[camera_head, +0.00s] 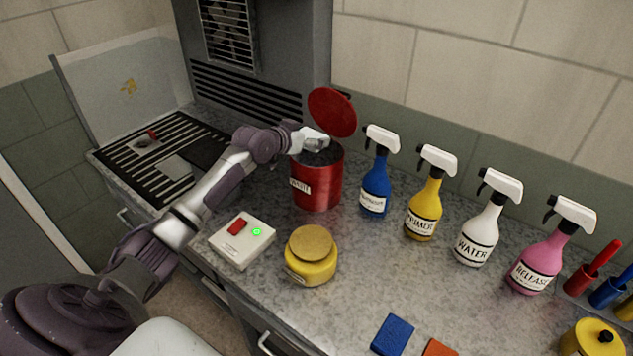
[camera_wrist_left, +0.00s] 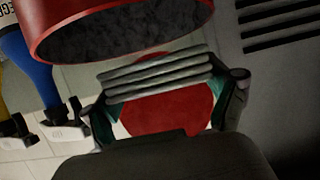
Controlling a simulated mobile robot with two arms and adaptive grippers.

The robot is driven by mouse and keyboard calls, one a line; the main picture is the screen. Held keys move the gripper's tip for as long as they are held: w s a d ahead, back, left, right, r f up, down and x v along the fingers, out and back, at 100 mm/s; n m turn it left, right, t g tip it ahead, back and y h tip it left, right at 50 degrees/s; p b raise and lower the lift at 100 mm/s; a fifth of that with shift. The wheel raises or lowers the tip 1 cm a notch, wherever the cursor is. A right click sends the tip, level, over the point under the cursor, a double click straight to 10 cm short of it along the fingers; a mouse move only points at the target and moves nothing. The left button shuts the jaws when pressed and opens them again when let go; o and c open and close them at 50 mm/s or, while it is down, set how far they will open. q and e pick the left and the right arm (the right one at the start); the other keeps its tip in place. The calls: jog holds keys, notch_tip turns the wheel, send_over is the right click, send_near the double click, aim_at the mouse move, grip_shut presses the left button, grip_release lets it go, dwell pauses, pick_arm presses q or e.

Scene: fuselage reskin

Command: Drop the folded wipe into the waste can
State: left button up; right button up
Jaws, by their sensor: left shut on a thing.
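The red waste can (camera_head: 320,188) stands on the counter with its round red lid (camera_head: 332,112) tilted open at the back. My left gripper (camera_head: 318,143) is at the can's mouth, just above the opening. In the left wrist view the left gripper (camera_wrist_left: 165,92) is shut on the folded wipe (camera_wrist_left: 157,75), a grey stack of several layers. The can's dark opening (camera_wrist_left: 125,32) shows at the top of that view, and the red lid (camera_wrist_left: 165,110) shows behind the wipe. The wipe is hard to make out in the head view. My right gripper is not in view.
A blue spray bottle (camera_head: 375,183) stands close to the can's right, with yellow, white and pink bottles further right. A yellow jar (camera_head: 311,258) and a white box with a green light (camera_head: 242,240) stand in front. A slotted black tray (camera_head: 150,170) lies to the left.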

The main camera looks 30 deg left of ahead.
pick_arm(q)
notch_tip(320, 180, down, 3)
jog(key=shift+r+b, duration=0.15)
jog(key=shift+b, duration=0.6)
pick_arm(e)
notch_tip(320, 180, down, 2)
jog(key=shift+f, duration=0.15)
pick_arm(q)
jog(key=shift+r, duration=0.1)
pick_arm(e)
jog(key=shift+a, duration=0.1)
pick_arm(q)
jog(key=o, duration=0.8)
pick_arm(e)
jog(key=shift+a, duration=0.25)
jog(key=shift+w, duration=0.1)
pick_arm(q)
jog(key=shift+s, duration=0.15)
jog(key=d+v, duration=0.1)
jog(key=v, duration=1)
jog(key=shift+s+a, duration=0.3)
jog(key=shift+a, duration=0.2)
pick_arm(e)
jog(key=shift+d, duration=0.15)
